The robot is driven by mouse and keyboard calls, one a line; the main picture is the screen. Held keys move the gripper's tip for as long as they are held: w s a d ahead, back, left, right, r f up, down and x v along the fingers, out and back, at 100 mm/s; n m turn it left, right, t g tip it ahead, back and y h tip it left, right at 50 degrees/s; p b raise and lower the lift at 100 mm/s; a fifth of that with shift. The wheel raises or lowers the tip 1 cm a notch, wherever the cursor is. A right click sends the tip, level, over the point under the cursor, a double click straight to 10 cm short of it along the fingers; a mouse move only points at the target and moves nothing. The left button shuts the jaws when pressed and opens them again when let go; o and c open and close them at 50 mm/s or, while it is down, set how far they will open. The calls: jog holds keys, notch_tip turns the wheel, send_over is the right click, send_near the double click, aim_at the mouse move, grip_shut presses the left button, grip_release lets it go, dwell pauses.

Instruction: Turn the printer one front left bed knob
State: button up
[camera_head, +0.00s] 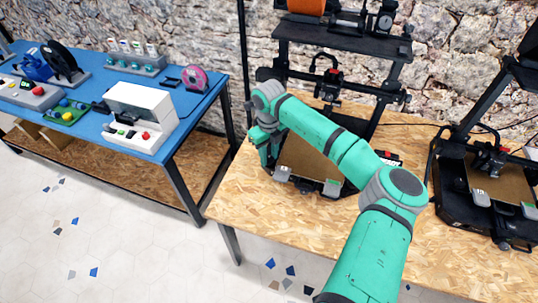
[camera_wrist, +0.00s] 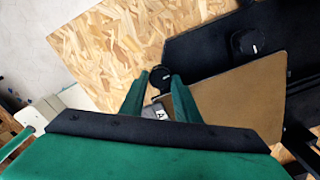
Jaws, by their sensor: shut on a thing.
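Printer one (camera_head: 330,75) stands on the wooden table, with its brown bed (camera_head: 305,160) low at the front. My gripper (camera_head: 268,158) points down at the bed's left corner and hides the knob there in the head view. In the wrist view, my two green fingertips (camera_wrist: 160,84) are on either side of a round black bed knob (camera_wrist: 160,76). My gripper is shut on this knob. A grey clip marked "A" (camera_wrist: 157,111) lies between the fingers, at the edge of the brown bed (camera_wrist: 240,98).
A second black knob (camera_wrist: 249,42) with a white mark is at another bed corner. Another printer (camera_head: 490,175) stands at the right. A blue table (camera_head: 90,125) with a white control box (camera_head: 140,115) is at the left. The wooden table top (camera_head: 235,190) is bare at the front left.

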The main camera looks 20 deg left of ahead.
aim_at(269, 158)
jog(key=shift+a, duration=0.15)
jog(key=n, duration=0.4)
jog(key=shift+w, duration=0.2)
jog(key=shift+s+a+n, duration=0.15)
jog(key=shift+a+n, duration=0.05)
jog(key=shift+n, duration=0.7)
jog(key=n, duration=0.4)
jog(key=shift+d, duration=0.3)
jog(key=shift+n, duration=1.9)
jog(key=shift+d, duration=0.1)
jog(key=o, duration=0.8)
jog(key=shift+c, duration=0.2)
notch_tip(269, 158, up, 11)
